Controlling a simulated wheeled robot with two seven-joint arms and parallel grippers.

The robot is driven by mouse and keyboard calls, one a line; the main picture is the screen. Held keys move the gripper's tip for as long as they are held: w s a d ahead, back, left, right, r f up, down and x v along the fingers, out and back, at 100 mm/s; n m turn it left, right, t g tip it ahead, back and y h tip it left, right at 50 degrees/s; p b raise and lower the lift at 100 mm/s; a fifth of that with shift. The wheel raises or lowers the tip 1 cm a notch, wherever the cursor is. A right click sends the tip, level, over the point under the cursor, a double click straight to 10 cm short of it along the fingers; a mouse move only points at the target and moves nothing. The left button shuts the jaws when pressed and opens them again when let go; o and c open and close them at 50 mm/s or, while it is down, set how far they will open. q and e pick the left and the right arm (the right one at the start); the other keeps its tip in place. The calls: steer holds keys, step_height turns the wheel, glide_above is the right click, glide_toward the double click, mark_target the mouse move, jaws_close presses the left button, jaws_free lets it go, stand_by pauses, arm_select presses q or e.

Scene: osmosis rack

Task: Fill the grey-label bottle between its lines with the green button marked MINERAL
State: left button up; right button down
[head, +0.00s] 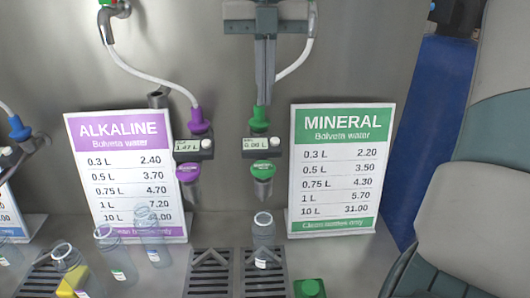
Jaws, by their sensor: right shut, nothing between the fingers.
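A clear bottle (263,238) stands upright on a grate below the mineral nozzle (263,188). A pale label shows low on it; its lines and any water are too small to tell. A green oval piece (263,168) with small lettering sits on the nozzle's front. Above are a display (255,146) that seems to read 0.00 L and a green knob (259,120). My right gripper (263,102) is shut and empty, pointing down, with its tips just above the green knob in the picture. Whether they touch it is unclear. My left gripper is not in view.
The MINERAL price sign (333,168) stands right of the nozzle, the ALKALINE sign (124,178) left. The purple alkaline nozzle (189,174) has an empty grate (208,273) below. Several clear bottles (114,252) stand at lower left. A green block (309,289) sits at the front.

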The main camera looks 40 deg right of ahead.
mark_target(264, 167)
steer(key=shift+f, duration=0.15)
step_height(264, 167, down, 14)
steer(key=p, duration=0.6)
stand_by(0.3)
